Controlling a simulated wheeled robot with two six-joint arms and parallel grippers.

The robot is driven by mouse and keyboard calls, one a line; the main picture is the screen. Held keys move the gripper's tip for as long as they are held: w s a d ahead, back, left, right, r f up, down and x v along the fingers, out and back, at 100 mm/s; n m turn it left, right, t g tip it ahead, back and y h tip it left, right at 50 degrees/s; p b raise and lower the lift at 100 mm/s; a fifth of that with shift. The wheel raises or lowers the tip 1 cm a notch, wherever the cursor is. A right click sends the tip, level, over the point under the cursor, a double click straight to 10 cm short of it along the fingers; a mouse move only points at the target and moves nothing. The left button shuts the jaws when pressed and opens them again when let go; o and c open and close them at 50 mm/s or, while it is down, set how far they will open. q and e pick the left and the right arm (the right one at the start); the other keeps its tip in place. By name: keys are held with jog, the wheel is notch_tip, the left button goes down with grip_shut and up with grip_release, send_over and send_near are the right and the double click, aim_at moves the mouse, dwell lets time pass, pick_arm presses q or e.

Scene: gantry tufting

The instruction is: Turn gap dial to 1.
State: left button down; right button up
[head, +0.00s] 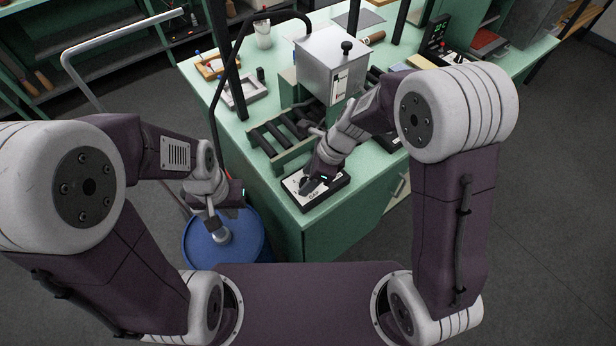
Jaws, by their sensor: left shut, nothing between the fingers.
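A small black control box (330,195) with a white face and faint dark lettering sits at the near corner of the green bench. My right gripper (306,187) reaches down onto this face from the upper right. It covers much of the face, so the gap dial and its setting cannot be made out. Whether its fingers are open or touch the dial is too small to tell. My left gripper (212,217) is shut and empty, hanging over the blue drum to the left of the bench.
The green bench (287,222) carries a roller bed (270,140) and a grey metal box on a gantry (332,62) behind my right gripper. The blue drum (196,246) stands on the floor by the bench. A bent metal rail (95,95) rises at left.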

grip_shut()
jog(key=shift+r, duration=0.1)
